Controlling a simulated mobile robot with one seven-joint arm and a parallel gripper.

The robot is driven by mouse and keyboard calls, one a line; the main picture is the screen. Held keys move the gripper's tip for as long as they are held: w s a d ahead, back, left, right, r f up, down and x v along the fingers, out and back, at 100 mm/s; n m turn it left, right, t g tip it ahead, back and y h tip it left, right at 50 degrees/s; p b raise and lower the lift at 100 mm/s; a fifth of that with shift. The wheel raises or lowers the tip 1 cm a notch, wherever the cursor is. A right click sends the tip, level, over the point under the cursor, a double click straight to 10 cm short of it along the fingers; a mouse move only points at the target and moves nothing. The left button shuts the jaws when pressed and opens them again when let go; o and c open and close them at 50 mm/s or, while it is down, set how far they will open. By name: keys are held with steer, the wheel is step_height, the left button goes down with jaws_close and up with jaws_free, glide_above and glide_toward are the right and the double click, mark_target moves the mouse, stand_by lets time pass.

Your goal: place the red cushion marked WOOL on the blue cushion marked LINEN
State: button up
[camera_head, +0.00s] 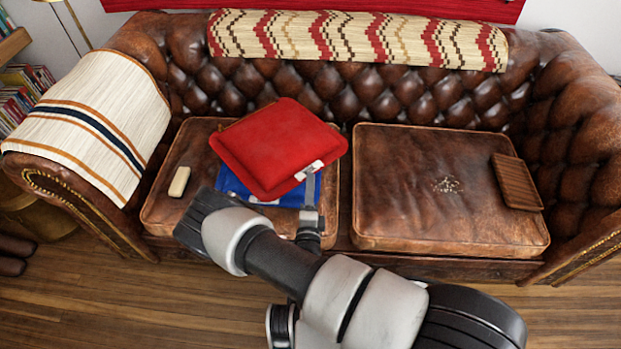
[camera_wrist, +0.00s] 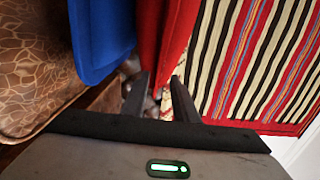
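The red cushion (camera_head: 280,145) is above the blue cushion (camera_head: 240,190) at the left seat of the sofa, covering most of it. A white label shows at the red cushion's front right corner; I cannot read its letters. My gripper (camera_head: 311,205) is at this corner. In the wrist view, the red cushion (camera_wrist: 175,45) reaches in between the two fingertips of my gripper (camera_wrist: 158,82), which seem closed on its edge. The blue cushion (camera_wrist: 100,40) is left of it there. Whether the red cushion touches the blue one is hard to tell.
The brown leather sofa has a right seat cushion (camera_head: 450,195) with a dark wooden-looking slab (camera_head: 516,182) on it. A cream block (camera_head: 179,182) lies on the left seat (camera_head: 160,205). A striped throw (camera_head: 95,120) covers the left arm. A patterned cloth (camera_head: 360,38) hangs over the backrest.

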steer(key=s, duration=0.9)
steer(key=w+d+r+m+g+h, duration=0.2)
steer(key=d+r+m+g+h, duration=0.2)
steer(key=d+r+m+h, duration=0.45)
steer(key=w+d+r+m+g+h, duration=0.2)
steer(key=d+r+m+g+h, duration=0.25)
steer(key=r+m, duration=0.7)
steer(key=s+d+r+m+g+y, duration=0.1)
steer(key=s+d+r+m+g, duration=0.8)
steer(key=m, duration=0.6)
steer(key=s+a+r+m+t+y, duration=0.2)
steer(key=s+r+m+y, duration=0.3)
steer(key=r+m, duration=0.3)
steer(key=s+a+r+m+t+y, duration=0.3)
steer(key=r+m+y, duration=0.4)
steer(key=m, duration=0.3)
steer(key=shift+s+a+r+m+p, duration=0.2)
steer(key=shift+s+r+m+p, duration=0.2)
steer(key=shift+s, duration=0.45)
